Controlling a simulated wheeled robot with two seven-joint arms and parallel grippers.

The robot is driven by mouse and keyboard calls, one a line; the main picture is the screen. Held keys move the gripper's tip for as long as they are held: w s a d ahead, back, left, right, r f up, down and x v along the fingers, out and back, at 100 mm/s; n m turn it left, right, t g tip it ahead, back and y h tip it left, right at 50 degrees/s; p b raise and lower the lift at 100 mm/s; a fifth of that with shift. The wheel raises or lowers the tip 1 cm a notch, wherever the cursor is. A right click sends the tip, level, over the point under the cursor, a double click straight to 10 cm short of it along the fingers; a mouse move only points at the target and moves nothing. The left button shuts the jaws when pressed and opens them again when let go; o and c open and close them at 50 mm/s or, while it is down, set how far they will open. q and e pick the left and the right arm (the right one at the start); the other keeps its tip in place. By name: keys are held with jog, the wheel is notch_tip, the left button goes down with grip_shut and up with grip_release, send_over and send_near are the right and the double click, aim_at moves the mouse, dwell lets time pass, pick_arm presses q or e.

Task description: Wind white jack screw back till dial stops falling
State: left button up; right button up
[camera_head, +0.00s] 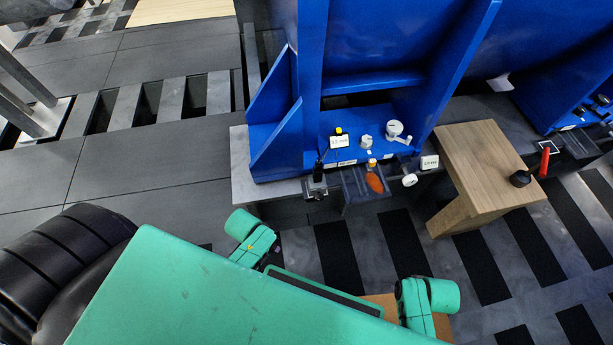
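A blue steel frame (283,140) stands on a grey base edge. On its foot are a white crank-like part (396,130) and a smaller white bolt-like part (366,142). A white round knob (410,180) sits lower at the front edge, and an orange part (375,183) is to its left. I cannot tell for sure which white part is the jack screw. Two small white readouts show, one with a yellow top (338,142) and one near the knob (430,162); their figures are too small to read surely. Neither of my grippers is in view.
A red-handled item (545,162) is farther right. A large teal body (220,290) fills the lower left. Slotted grey floor (130,170) lies open at left.

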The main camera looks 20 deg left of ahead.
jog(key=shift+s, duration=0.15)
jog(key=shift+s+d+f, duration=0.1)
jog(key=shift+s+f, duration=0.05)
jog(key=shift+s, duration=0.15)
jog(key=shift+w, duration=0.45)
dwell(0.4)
